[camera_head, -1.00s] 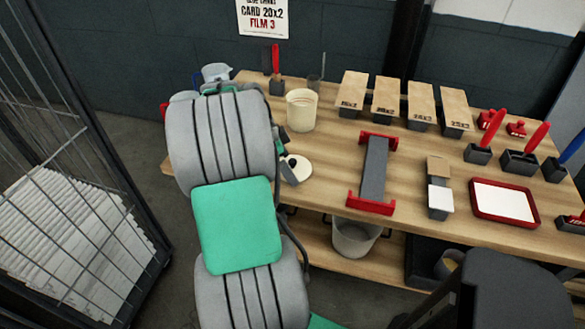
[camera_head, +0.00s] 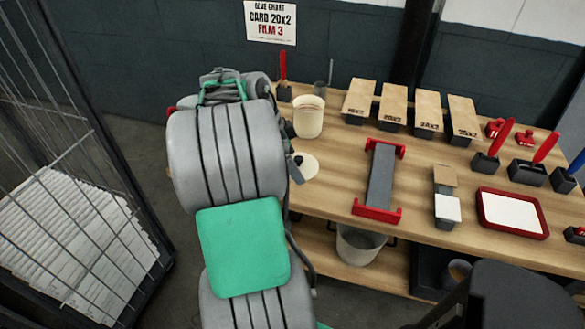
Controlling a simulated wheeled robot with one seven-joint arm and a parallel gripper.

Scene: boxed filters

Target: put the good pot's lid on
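A cream, round pot (camera_head: 308,118) stands upright and uncovered near the back left of the workbench. I cannot tell from this view whether it is the good one. A flat cream disc (camera_head: 307,165), which looks like a lid, lies on the bench in front of it, with a small dark spot near its left side. My gripper (camera_head: 294,170) is mostly hidden behind my own arm; a grey part of it shows at the disc's left edge. I cannot tell whether it touches the disc or how its fingers stand.
Labelled wooden-topped boxes (camera_head: 394,105), a red-ended grey stand (camera_head: 380,180) and a red-rimmed tray (camera_head: 513,233) lie rightward. A wire cage (camera_head: 100,145) stands left.

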